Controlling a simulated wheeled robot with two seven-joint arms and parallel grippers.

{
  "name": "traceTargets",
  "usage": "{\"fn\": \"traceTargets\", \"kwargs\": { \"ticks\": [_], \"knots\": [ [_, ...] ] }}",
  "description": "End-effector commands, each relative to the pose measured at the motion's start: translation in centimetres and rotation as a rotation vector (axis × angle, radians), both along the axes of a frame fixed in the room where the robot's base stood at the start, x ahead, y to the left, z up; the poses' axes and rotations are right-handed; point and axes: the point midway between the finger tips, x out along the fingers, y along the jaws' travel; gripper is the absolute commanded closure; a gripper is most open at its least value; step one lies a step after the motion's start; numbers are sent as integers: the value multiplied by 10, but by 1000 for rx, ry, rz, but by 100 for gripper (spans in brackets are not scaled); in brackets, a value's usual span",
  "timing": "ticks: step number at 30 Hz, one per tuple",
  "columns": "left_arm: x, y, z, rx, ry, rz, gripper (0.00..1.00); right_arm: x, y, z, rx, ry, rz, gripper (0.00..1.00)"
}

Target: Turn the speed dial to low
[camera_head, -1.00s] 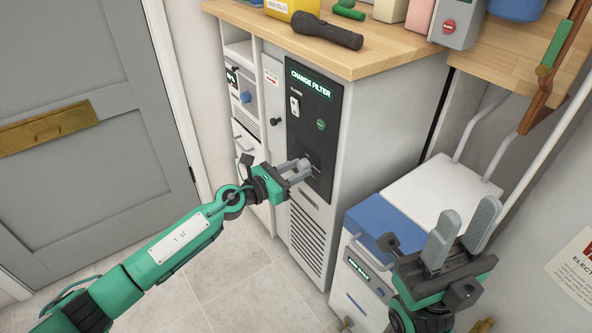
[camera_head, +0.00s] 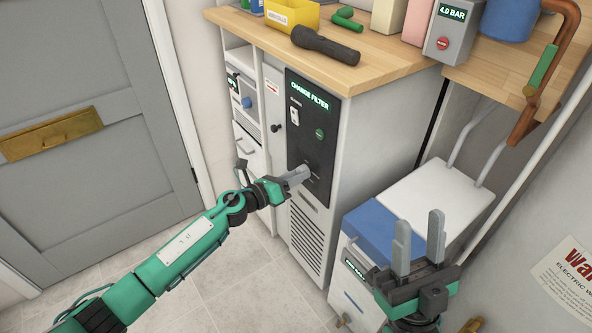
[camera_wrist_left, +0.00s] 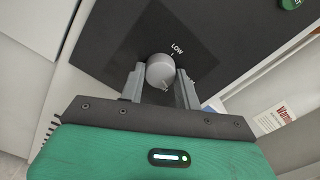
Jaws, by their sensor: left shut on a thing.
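The speed dial is a round grey knob (camera_wrist_left: 160,72) on a black panel (camera_wrist_left: 215,35), with the label LOW printed beyond it in the left wrist view. A second label to the right is mostly hidden by a finger. My left gripper (camera_head: 305,172) is at the lower part of the black panel (camera_head: 321,110). In the left wrist view its fingers (camera_wrist_left: 159,84) stand on either side of the knob and are shut on it. In the head view the knob is hidden by the fingers. My right gripper (camera_head: 418,242) is open and empty, pointing up at the right.
The panel has a CHANGE FILTER display, a white switch (camera_head: 294,115) and a green button (camera_head: 320,134). A wooden counter (camera_head: 375,69) above holds a flashlight (camera_head: 325,44) and a yellow bin. A blue-and-white machine (camera_head: 435,195) stands near my right gripper.

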Motion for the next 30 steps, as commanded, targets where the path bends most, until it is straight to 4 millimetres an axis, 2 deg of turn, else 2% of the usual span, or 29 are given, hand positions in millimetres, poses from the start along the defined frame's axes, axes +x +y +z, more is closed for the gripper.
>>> {"fn": "traceTargets", "kwargs": {
  "ticks": [6,12,17,20,24,30],
  "knots": [
    [0,0,3,-102,143,0,90,37,22,-43,-82,384,44,64],
    [0,0,3,-197,274,3,90,49,43,-103,-166,732,93,64],
    [0,0,4,-273,379,1,90,41,58,-156,-237,1008,142,64],
    [0,0,4,-321,443,1,90,27,67,-189,-285,1179,177,64],
    [0,0,4,-387,536,2,90,0,76,-232,-353,1409,225,64],
    [-1,0,4,-484,669,3,90,4,51,-233,-430,1577,168,64]
  ]
}}
